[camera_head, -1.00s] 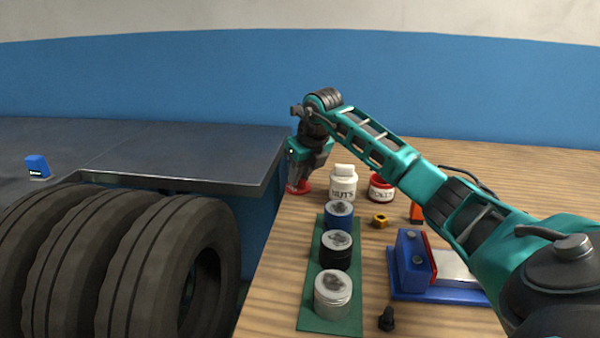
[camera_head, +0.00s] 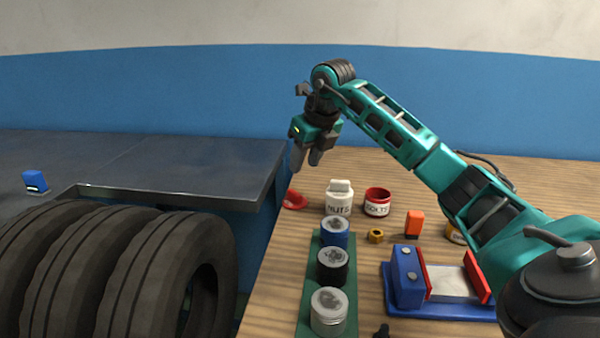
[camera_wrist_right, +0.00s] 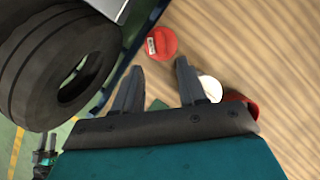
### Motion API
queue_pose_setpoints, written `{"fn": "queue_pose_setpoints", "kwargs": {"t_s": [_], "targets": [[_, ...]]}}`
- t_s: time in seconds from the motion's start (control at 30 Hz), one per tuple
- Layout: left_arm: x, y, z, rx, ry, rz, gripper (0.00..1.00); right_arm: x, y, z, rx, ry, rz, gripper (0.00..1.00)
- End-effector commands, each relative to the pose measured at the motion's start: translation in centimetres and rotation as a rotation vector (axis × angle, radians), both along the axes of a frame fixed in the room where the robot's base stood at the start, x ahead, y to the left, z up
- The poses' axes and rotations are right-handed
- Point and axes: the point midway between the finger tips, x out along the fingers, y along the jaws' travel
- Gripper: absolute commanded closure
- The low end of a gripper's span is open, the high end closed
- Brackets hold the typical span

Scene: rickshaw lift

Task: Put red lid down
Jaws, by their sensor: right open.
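The red lid (camera_head: 294,200) lies on the wooden table near its left edge, left of the white NUTS jar (camera_head: 339,197). It also shows in the right wrist view (camera_wrist_right: 161,43), flat on the wood and apart from the fingers. My right gripper (camera_head: 307,162) is open and empty above the lid, with its fingers pointing down. The open red BOLTS jar (camera_head: 377,202) stands right of the NUTS jar. My left gripper does not show.
A green strip (camera_head: 310,297) holds blue, black and silver-white cans. A brass nut (camera_head: 376,236), an orange object (camera_head: 414,223) and a blue vise (camera_head: 407,277) stand to the right. A dark metal bench (camera_head: 180,160) and large tires (camera_head: 150,265) are at left.

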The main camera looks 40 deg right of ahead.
Motion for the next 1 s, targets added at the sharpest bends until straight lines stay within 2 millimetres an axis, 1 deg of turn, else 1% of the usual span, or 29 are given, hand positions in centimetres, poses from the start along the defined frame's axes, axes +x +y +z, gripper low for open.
{"fn": "queue_pose_setpoints", "kwargs": {"t_s": [0.03,0.1,0.23,1.0], "targets": [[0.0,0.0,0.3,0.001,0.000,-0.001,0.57,-0.3,0.0,0.9,-0.001,-0.002,0.000,0.59],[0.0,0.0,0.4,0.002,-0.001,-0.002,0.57,-0.6,0.1,1.7,0.000,-0.002,0.000,0.59],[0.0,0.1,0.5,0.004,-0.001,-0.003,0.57,-1.0,0.1,2.4,0.000,0.000,0.000,0.59],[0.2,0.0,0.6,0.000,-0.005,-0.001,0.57,-1.0,0.1,2.5,0.000,0.001,0.000,0.59]]}}
